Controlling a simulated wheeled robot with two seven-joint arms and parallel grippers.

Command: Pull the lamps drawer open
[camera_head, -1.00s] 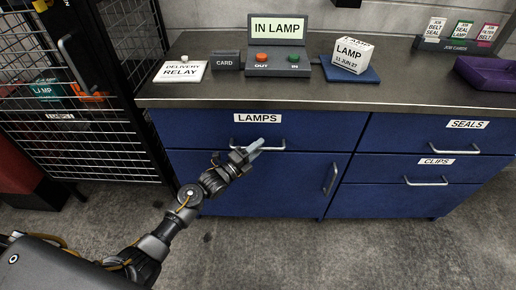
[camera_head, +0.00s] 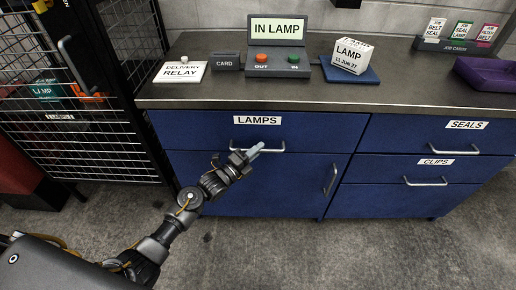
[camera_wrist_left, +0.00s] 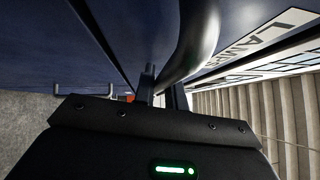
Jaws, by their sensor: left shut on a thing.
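The lamps drawer (camera_head: 200,128) is the wide blue drawer under the left part of the counter, with a LAMPS label (camera_head: 257,120). Its front stands very slightly out from the cabinet. Its grey bar handle (camera_head: 276,150) also shows large and curved in the left wrist view (camera_wrist_left: 198,38). My left gripper (camera_head: 255,151) is shut on the left part of this handle, and its fingers hide part of the bar. In the left wrist view the fingers (camera_wrist_left: 160,92) are at the handle, close to the blue front. My right gripper is not in view.
A cupboard door (camera_head: 260,185) is below the drawer, with SEALS (camera_head: 410,130) and CLIPS (camera_head: 390,170) drawers to the right. A mesh cage (camera_head: 80,130) stands at the left. A lamp box (camera_head: 352,57) and a button console (camera_head: 277,65) are on the counter. The floor in front is clear.

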